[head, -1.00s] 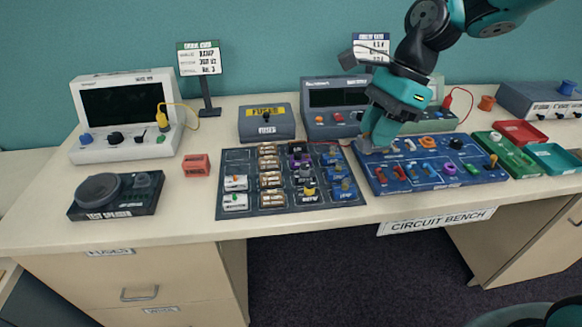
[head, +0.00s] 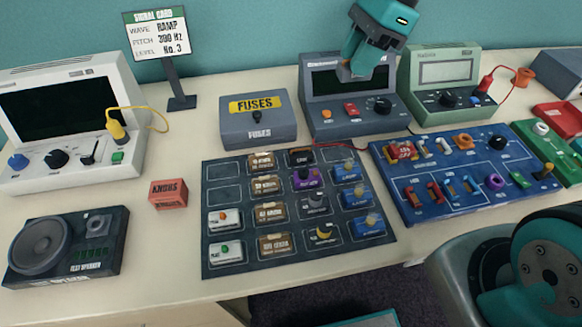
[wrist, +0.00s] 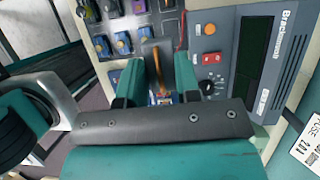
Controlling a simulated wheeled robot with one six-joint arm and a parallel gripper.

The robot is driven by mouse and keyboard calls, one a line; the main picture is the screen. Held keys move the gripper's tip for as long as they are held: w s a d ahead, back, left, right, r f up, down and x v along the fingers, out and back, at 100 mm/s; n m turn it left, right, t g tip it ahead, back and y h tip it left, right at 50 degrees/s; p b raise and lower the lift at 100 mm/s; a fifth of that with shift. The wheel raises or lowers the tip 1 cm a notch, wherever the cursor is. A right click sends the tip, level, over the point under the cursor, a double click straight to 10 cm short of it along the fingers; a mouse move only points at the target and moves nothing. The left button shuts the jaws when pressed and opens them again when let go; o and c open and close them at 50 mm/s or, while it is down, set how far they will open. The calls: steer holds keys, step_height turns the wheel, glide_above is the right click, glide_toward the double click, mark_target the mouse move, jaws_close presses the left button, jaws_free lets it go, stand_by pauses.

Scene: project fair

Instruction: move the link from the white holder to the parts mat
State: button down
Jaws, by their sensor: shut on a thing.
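My gripper (head: 358,74) is raised in front of the dark screen of the grey bench unit in the head view. In the wrist view the gripper (wrist: 160,92) is shut on a slim orange-brown piece, taken to be the link (wrist: 154,66); its far end is partly hidden by the jaws. The parts mat (head: 213,262) is dark grey with outlined cells, and lies left of and nearer than the gripper. Two cells at its upper left look empty. The blue circuit board (head: 385,183) carries small coloured holders; I cannot tell for certain which is the white holder.
A grey fuse box (head: 258,130) stands behind the mat. The grey bench unit (head: 352,127) stands below the gripper. A red wire (head: 340,145) runs between mat and unit. A red block (head: 168,194) and a speaker (head: 68,246) are left of the mat, with bare table between.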

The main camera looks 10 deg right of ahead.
step_height(320, 180, down, 20)
steer(key=shift+w+d+r+b, duration=0.1)
steer(key=shift+b, duration=0.3)
steer(key=c, duration=1.1)
jaws_free()
steer(key=s+v, duration=0.1)
steer(key=v, duration=1.1)
steer(key=s+a+r+n, duration=0.4)
steer(key=s+n, duration=0.5)
steer(key=n, duration=0.3)
steer(key=s+a+r+n, duration=0.5)
steer(key=s+n, duration=0.4)
steer(key=n, duration=0.4)
steer(key=shift+s+a+r+t, duration=0.25)
steer(key=shift+t, duration=0.05)
